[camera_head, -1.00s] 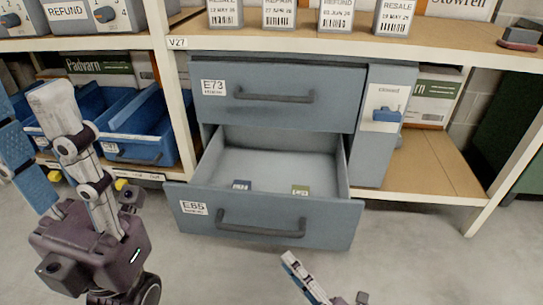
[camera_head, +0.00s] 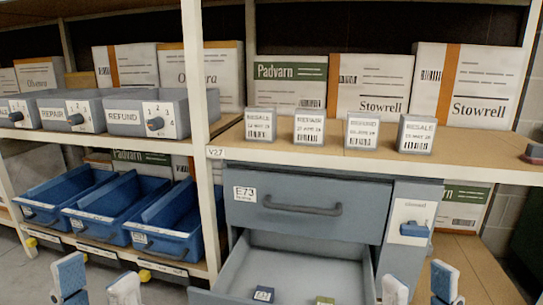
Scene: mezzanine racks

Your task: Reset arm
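My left gripper (camera_head: 97,285) shows at the bottom left, its two pale fingertips apart and nothing between them. My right gripper (camera_head: 420,288) shows at the bottom right, in front of the cabinet, its two fingertips also apart and empty. Only the tips show; the rest of both arms is below the picture. The lower drawer (camera_head: 290,268) of the grey-blue cabinet is pulled open. In it lie a small dark blue item (camera_head: 263,294) and a small green item (camera_head: 325,300). The upper drawer E73 (camera_head: 302,206) is shut.
Several labelled boxes (camera_head: 308,127) line the shelf over the cabinet, with cartons (camera_head: 371,84) behind. Bare floor shows at bottom left.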

